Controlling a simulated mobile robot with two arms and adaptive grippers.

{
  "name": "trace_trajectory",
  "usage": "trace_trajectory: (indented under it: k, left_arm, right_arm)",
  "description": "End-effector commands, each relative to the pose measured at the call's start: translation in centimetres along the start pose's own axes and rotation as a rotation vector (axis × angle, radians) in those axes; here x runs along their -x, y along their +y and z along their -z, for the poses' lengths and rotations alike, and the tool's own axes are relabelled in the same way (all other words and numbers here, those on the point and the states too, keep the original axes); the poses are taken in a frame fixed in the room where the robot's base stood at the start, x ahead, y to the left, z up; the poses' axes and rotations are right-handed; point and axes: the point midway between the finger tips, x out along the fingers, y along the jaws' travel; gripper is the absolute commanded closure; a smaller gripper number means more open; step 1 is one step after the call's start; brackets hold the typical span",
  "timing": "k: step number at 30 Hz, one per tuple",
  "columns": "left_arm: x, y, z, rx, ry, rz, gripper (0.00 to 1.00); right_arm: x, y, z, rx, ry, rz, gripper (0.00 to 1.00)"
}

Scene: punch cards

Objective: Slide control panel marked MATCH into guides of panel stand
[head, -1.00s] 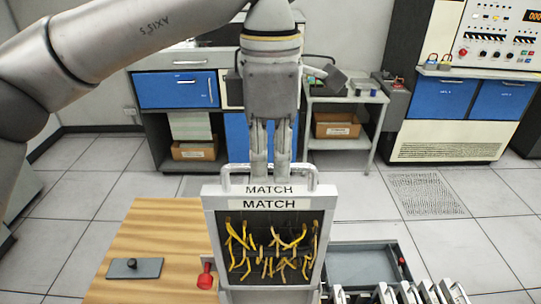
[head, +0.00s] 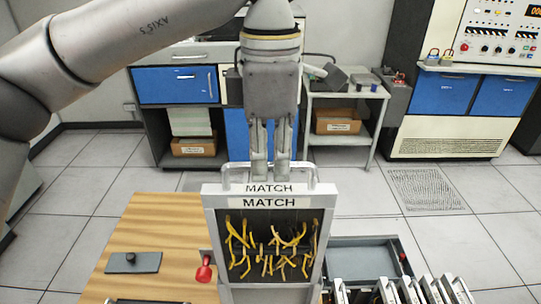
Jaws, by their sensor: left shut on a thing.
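The control panel (head: 210,225) is a grey frame with a dark face and loose yellow wires. It stands upright at the centre front. Two MATCH labels show one above the other at its top. My left gripper (head: 270,175) comes down from above and is shut on the handle bar (head: 229,176) at the panel's top edge. A grey part (head: 270,295) below the wired face may belong to the panel stand. The guides are hidden, so I cannot tell how far the panel sits in them. My right gripper is not in view.
A wooden tabletop (head: 140,225) with a grey plate and black knob (head: 134,262) lies at left. A red-handled lever (head: 204,270) is beside the panel. A grey tray (head: 365,262) and several upright panels (head: 420,291) stand at right. Open floor surrounds this.

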Motion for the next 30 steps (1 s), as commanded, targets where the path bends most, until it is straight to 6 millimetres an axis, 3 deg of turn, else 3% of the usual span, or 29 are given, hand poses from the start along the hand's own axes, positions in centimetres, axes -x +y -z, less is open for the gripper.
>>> trace_trajectory:
  k: [30]
  left_arm:
    - [-4.8, 0.1, 0.0, -0.001, -0.005, -0.002, 1.00]
  right_arm:
    - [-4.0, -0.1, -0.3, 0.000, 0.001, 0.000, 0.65]
